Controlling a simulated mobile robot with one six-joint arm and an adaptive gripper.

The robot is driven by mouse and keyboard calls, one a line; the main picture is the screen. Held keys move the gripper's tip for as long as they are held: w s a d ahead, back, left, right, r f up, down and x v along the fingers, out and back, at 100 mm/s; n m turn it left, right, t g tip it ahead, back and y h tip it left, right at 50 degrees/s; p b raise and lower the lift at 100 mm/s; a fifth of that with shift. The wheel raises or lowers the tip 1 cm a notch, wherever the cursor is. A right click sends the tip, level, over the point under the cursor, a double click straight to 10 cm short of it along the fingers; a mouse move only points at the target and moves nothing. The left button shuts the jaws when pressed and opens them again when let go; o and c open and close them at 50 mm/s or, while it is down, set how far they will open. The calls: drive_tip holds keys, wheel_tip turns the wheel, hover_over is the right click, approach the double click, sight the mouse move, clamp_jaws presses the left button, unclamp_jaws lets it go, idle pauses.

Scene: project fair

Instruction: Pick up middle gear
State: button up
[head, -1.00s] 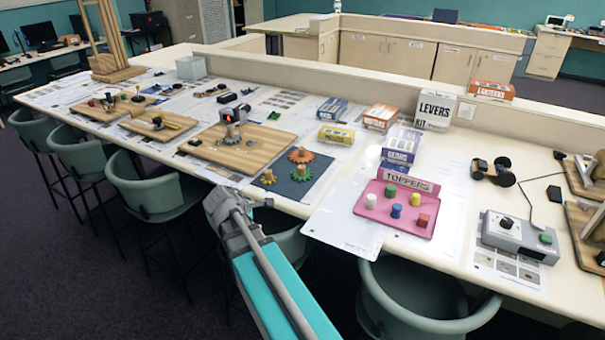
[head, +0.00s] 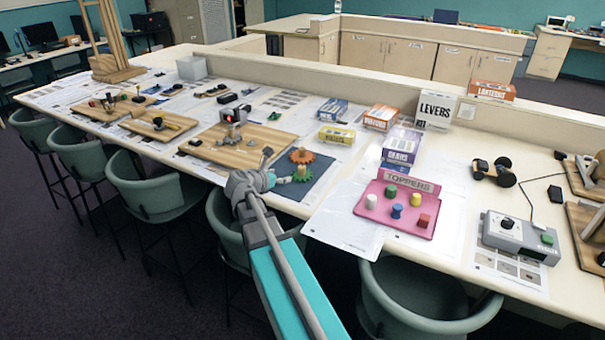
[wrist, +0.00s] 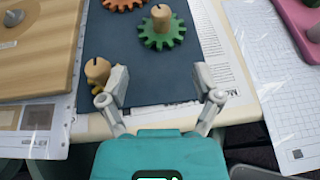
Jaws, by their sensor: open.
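A green gear (head: 303,175) with a wooden knob lies on a dark mat (head: 325,170). In the wrist view the green gear (wrist: 160,40) is ahead of my gripper, near the top middle. A larger orange gear (head: 301,156) lies behind it, partly cut off in the wrist view (wrist: 122,4). A small yellow gear shows its knob (wrist: 98,70) beside my left finger, its teeth mostly hidden; my arm hides it in the head view. My gripper (wrist: 160,84) is open and empty over the mat's front part, its fingers apart and short of the green gear.
A wooden board (head: 205,152) with a grey-and-red device lies left of the mat. A pink toppers tray (head: 365,207) with several colored pegs stands to the right. Kit boxes (head: 337,135) stand behind. Chairs (head: 150,195) line the table's front edge.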

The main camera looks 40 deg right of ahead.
sight(300, 172)
drive_tip(key=b+x, duration=0.3)
drive_tip(key=x, duration=0.4)
drive_tip(key=shift+w+d+f, duration=0.1)
drive_tip(key=shift+d+f, duration=0.1)
drive_tip(key=shift+f, duration=0.05)
drive_tip(key=shift+w+d+f, duration=0.1)
drive_tip(key=shift+d, duration=0.4)
drive_tip(key=b+x, duration=0.2)
drive_tip(key=x, duration=0.2)
drive_tip(key=shift+f, duration=0.25)
drive_tip(key=shift+w+d+f+b, duration=0.15)
drive_tip(key=shift+d+b, duration=0.15)
drive_tip(key=shift+d, duration=0.2)
